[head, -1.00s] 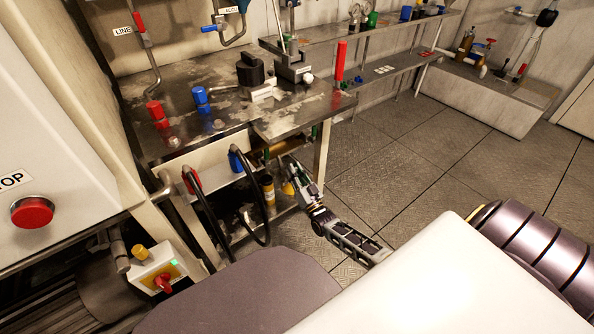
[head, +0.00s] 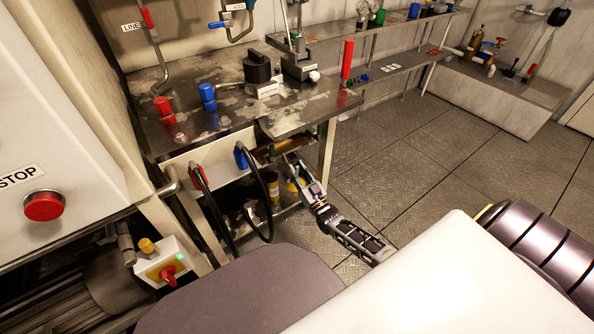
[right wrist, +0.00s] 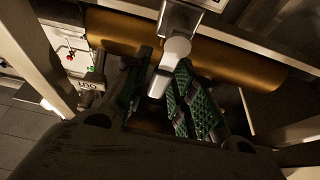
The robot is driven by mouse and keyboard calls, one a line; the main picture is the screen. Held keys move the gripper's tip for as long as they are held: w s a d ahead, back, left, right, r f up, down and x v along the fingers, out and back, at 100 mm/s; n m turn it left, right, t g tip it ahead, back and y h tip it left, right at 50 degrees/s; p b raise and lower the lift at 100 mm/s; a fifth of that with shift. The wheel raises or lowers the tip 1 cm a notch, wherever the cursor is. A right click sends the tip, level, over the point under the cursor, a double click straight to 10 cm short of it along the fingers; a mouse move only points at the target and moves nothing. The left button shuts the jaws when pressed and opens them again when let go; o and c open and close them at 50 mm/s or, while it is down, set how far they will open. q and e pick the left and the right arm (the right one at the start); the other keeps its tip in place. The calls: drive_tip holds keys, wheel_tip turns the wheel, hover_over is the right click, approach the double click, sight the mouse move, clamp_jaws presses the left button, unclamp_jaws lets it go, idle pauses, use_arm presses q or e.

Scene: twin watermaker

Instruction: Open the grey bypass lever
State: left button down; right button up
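A light grey lever (right wrist: 159,82) shows in the right wrist view, hanging from a round pivot in front of a brass-coloured cylinder (right wrist: 125,28). It looks like the bypass lever, though no label on it is readable. My right gripper (right wrist: 160,95) is open, with its green-padded fingers on either side of the lever's lower end. I cannot tell whether either finger touches it. In the head view my right gripper (head: 291,164) reaches under the bench's front edge, and the lever is hidden there. My left gripper is not in view.
The metal bench (head: 215,125) lies above and beside my right gripper. Black hoses (head: 212,205) loop down in front of it to the left. A bench leg (head: 328,150) stands close to the right. The floor at right is clear.

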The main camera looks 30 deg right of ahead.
drive_tip(key=shift+o, duration=0.6)
drive_tip(key=v, duration=1.2)
idle(0.6)
